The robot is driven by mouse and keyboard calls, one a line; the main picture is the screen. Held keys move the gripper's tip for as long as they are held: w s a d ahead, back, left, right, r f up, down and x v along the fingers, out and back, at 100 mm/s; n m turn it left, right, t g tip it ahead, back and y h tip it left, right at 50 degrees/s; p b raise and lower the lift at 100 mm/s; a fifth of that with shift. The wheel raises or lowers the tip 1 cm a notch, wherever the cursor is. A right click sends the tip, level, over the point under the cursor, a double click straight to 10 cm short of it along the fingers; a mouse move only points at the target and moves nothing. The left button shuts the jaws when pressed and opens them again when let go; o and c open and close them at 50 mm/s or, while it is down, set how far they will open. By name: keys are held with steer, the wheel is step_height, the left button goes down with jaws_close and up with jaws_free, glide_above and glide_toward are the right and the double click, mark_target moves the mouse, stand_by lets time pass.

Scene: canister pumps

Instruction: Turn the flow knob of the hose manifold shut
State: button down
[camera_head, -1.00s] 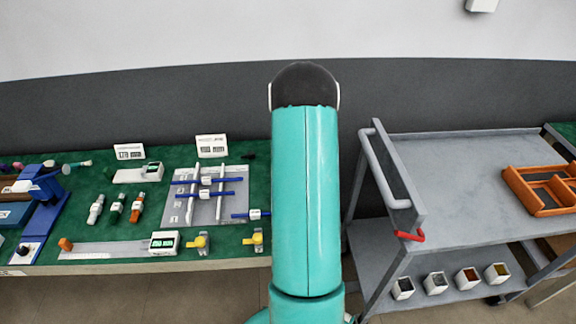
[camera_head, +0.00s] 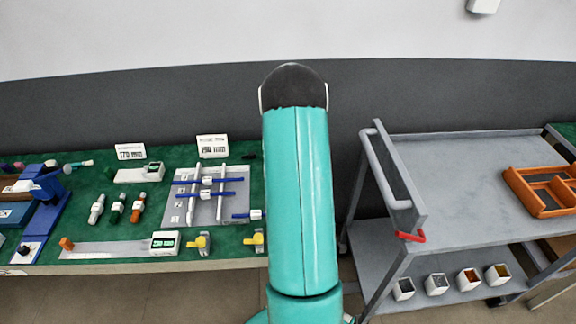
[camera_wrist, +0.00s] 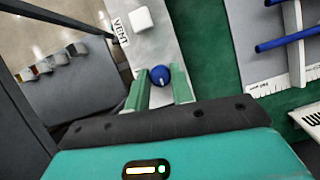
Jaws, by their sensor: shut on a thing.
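In the wrist view a round blue knob (camera_wrist: 160,75) with a short white mark sits on a pale grey plate (camera_wrist: 165,45), which I take to be the hose manifold. A white block (camera_wrist: 141,19) and a "VENT" label (camera_wrist: 120,31) are farther along the plate. My gripper (camera_wrist: 159,88) has its two green fingers on either side of the knob and is shut on it. The fingers and palm hide the near end of the plate. In the head view my own arm covers this spot, so knob and gripper are hidden there.
On the green bench, a grey board with blue and white rods (camera_head: 205,209) stands left of my arm; its blue rods (camera_wrist: 285,42) show close to the gripper's right. Yellow fittings (camera_head: 199,243) are near the front edge. A grey cart (camera_head: 460,175) stands to the right.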

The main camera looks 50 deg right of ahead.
steer(key=c, duration=1.2)
jaws_free()
steer(key=v, duration=1.4)
steer(key=shift+s+a, duration=0.1)
steer(key=shift+a, duration=0.05)
